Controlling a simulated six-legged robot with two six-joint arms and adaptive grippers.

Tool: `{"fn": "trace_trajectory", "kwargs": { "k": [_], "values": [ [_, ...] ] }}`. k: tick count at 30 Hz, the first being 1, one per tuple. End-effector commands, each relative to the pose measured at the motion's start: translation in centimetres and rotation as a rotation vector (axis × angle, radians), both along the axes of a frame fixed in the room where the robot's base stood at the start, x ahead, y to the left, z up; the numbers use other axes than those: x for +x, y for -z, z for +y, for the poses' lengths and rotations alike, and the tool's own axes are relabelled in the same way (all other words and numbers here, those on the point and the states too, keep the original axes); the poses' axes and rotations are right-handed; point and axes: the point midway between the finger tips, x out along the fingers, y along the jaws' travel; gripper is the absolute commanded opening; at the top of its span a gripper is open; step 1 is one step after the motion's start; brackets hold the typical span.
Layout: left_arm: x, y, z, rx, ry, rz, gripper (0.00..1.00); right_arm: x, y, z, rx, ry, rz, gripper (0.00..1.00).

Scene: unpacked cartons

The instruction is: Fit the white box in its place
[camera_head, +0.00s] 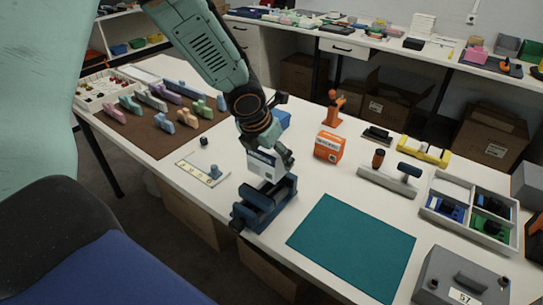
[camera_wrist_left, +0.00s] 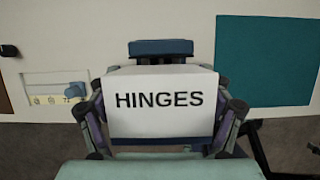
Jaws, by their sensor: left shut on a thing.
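The white box (camera_wrist_left: 160,84), marked HINGES, sits between the fingers of my left gripper (camera_wrist_left: 161,112), which is shut on it from both sides. In the head view the white box (camera_head: 261,165) is partly hidden by my left gripper (camera_head: 272,156). It is right over a dark blue vise-like holder (camera_head: 263,204) near the table's front edge. Blue parts of the holder (camera_wrist_left: 160,47) show behind and below the box in the left wrist view. I cannot tell whether the box touches the holder. My right gripper is not in view.
A teal mat (camera_head: 352,246) lies right of the holder. A small white plate (camera_head: 203,172) lies left of it. An orange box (camera_head: 329,146) stands behind. A divided tray (camera_head: 437,208) and a grey box (camera_head: 460,280) stand at the right.

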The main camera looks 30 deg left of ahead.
Motion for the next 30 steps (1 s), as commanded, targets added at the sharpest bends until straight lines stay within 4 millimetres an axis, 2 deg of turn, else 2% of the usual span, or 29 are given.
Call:
{"fn": "trace_trajectory", "kwargs": {
  "k": [1,8,20,30],
  "values": [
    [0.0,0.7,0.0,0.0,0.0,-0.001,0.44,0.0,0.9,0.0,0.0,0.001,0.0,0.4],
    [-0.1,2.4,-0.1,0.001,0.001,-0.002,0.44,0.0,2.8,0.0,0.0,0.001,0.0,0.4],
    [-0.2,1.9,0.0,-0.001,-0.001,0.002,0.44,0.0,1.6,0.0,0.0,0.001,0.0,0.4],
    [-0.1,2.0,0.0,-0.001,-0.001,0.002,0.44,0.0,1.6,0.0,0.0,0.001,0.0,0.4]
  ]
}}
